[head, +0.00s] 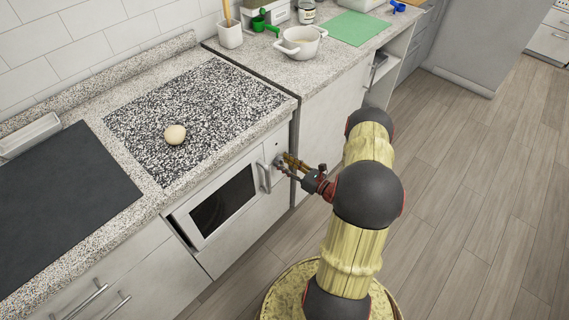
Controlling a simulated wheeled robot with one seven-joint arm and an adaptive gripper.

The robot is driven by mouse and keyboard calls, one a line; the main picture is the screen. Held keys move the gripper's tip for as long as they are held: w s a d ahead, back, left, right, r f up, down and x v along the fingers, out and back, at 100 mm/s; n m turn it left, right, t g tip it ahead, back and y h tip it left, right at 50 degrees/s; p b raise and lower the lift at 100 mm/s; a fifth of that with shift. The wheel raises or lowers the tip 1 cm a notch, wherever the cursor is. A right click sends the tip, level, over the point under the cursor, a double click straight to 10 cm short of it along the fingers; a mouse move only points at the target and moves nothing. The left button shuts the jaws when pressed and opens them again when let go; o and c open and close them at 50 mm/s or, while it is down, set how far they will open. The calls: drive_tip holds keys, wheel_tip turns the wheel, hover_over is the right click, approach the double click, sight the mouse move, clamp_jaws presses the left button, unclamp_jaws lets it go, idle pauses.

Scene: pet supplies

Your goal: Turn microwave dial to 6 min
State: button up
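The microwave (222,203) is built in under the counter, with a white front, a dark window and a vertical handle (265,177). Its control strip is at the right of the door. My gripper (283,163) is at this strip, at the height of the upper handle. A round grey dial-like part shows at the fingertips, partly hidden by them. The dial's markings and setting are too small to read. I cannot tell whether the fingers are closed on the dial or only beside it.
Above the microwave, a speckled dark board (215,105) carries a pale round object (175,134). A dark panel (60,195) lies to the left. A white pot (300,42), a utensil holder (230,36) and a green mat (352,28) stand farther back. The floor at right is clear.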

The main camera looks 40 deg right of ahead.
drive_tip(key=c, duration=0.8)
